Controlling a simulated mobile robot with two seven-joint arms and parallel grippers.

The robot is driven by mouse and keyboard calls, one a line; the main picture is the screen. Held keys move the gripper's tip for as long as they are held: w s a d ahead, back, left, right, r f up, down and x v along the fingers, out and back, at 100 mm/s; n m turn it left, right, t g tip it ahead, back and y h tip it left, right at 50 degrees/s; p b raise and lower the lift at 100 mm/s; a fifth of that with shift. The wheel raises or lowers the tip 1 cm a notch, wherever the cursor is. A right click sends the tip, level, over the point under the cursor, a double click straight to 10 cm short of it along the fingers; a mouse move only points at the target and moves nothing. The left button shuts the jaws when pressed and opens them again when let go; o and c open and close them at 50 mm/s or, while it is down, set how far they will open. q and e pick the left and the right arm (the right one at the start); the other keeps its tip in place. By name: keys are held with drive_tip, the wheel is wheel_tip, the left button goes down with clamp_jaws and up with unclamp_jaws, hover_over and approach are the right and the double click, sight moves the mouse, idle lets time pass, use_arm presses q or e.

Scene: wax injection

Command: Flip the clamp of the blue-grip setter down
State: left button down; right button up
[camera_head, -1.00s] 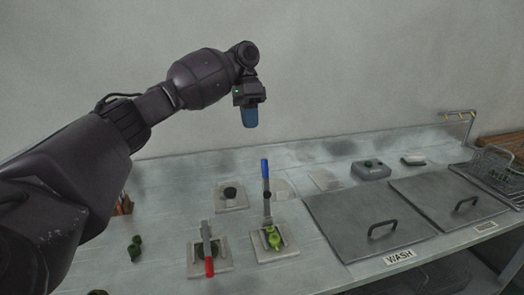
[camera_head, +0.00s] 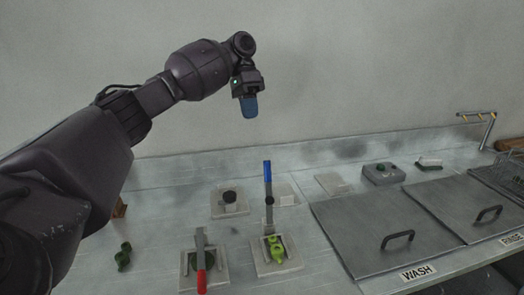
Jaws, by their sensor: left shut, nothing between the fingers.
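The blue-grip setter (camera_head: 268,195) stands on the bench with its clamp lever upright and the blue grip (camera_head: 267,171) at the top. A light green piece (camera_head: 276,250) lies on its base plate (camera_head: 263,268). My left gripper (camera_head: 249,107) is above and behind the setter, pointing down, shut and empty, well apart from the blue grip. My right gripper is not in view.
A red-grip setter (camera_head: 201,268) sits just left, its lever lying low toward the front. Dark green pieces (camera_head: 123,256) lie further left. A plate with a black knob (camera_head: 229,199) is behind. The lidded wash tank (camera_head: 385,230) stands right.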

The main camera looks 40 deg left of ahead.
use_arm(q)
drive_tip(key=s+d+f, duration=0.3)
drive_tip(key=d+f, duration=0.3)
drive_tip(key=f, duration=0.2)
drive_tip(key=shift+s+d+b, duration=0.35)
drive_tip(key=shift+s, duration=0.05)
